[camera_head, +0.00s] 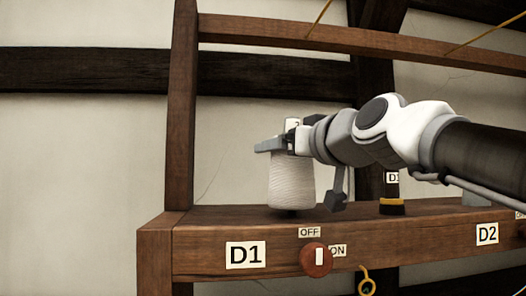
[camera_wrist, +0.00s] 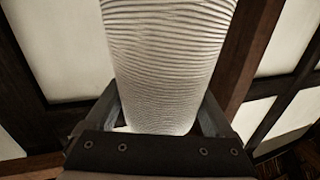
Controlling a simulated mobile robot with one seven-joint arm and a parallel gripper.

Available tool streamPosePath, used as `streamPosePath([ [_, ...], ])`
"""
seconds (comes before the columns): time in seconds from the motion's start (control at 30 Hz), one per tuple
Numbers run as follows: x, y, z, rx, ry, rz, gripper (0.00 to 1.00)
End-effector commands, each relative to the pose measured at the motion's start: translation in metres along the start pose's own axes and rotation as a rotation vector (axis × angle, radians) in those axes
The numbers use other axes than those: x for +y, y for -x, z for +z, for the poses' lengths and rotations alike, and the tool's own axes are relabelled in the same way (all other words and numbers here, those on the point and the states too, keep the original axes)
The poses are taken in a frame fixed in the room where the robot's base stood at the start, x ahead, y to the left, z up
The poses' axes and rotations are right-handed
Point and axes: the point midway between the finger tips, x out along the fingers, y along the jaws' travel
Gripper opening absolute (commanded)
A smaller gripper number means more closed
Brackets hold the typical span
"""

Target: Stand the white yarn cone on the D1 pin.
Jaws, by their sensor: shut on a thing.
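The white yarn cone (camera_head: 292,182) is upright above the wooden beam near the D1 label (camera_head: 245,254). My gripper (camera_head: 283,144) is shut on its upper part. A small dark shape shows under the cone's base; I cannot tell whether the cone touches the beam or hangs just above it. The D1 pin itself is not visible, perhaps hidden by the cone. In the wrist view the ribbed white cone (camera_wrist: 168,60) fills the space between my gripper's two fingers (camera_wrist: 160,115).
The wooden beam (camera_head: 200,236) carries a red knob (camera_head: 316,260) with OFF and ON labels. A black piece with a yellow band (camera_head: 391,207) stands right of the cone. A D2 label (camera_head: 487,233) is farther right. A wooden post (camera_head: 183,110) rises at left; a rail (camera_head: 300,36) crosses above.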

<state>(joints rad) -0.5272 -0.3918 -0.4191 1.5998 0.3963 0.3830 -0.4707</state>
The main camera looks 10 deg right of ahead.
Motion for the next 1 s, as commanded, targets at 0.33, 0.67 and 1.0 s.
streamPosePath([
  [0.33, 0.0, 0.0, 0.003, 0.002, 0.0, 0.0, 0.2],
  [0.67, 0.001, 0.0, 0.009, 0.002, 0.0, 0.0, 0.2],
  [1.0, 0.001, 0.0, 0.01, 0.001, 0.0, 0.0, 1.0],
])
